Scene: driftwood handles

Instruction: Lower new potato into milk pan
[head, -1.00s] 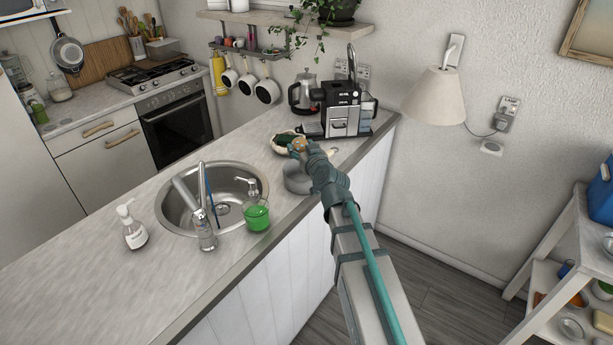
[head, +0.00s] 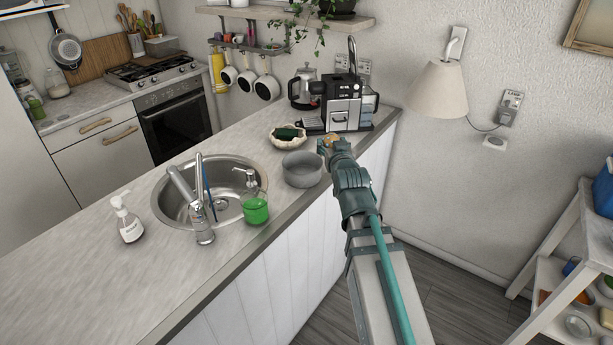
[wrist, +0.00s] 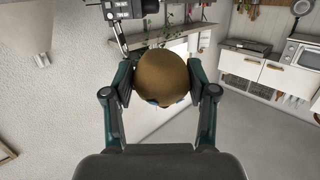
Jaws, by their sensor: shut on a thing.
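The new potato (wrist: 162,77) is a round brown thing held between the two fingers of my gripper (wrist: 162,85) in the wrist view. In the head view a small tan bit of the potato (head: 333,140) shows at the tip of my gripper (head: 328,146). The milk pan (head: 302,170) is a grey round pan standing on the counter. My gripper is up and to the right of the pan in the head view, apart from it. The pan's inside shows only in part.
A pale bowl with a dark green thing (head: 287,137) stands behind the pan. A coffee machine (head: 345,105) stands at the counter's far end. A green soap bottle (head: 255,208) and the sink (head: 210,195) lie to the left. The counter's front edge runs close beside the pan.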

